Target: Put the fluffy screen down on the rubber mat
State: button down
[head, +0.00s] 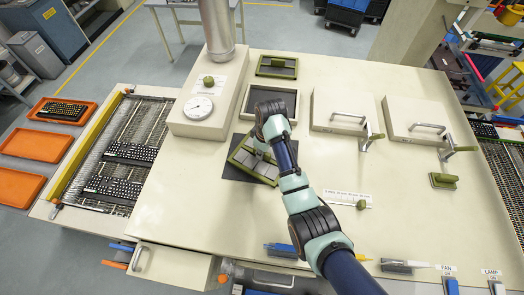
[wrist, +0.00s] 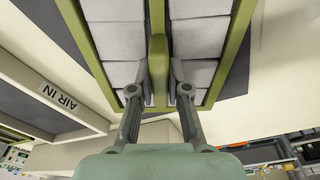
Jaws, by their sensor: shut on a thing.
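The fluffy screen (head: 243,158) has a green frame with pale grey-white padded panels. In the wrist view the screen (wrist: 112,45) fills the top middle, with a green bar along its centre. My gripper (wrist: 158,88) is shut on that bar; in the head view my gripper (head: 264,146) partly covers the screen. The rubber mat (head: 233,172) is a dark sheet on the pale bench, showing around the screen's left and lower edges. The screen is turned relative to the mat. I cannot tell whether it touches the mat or hangs just above it.
A framed recess (head: 262,98) lies behind the screen, with another green-framed screen (head: 277,66) farther back. A housing with a dial (head: 199,106) stands left. Two handled lids (head: 343,112) stand right. The front left bench is clear.

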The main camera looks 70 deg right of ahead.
jog(key=shift+f, duration=0.1)
jog(key=c, duration=1.1)
grip_release()
jog(key=shift+c, duration=0.2)
jog(key=r, duration=0.5)
jog(key=s+r, duration=0.1)
jog(key=r, duration=0.1)
jog(key=shift+r, duration=0.4)
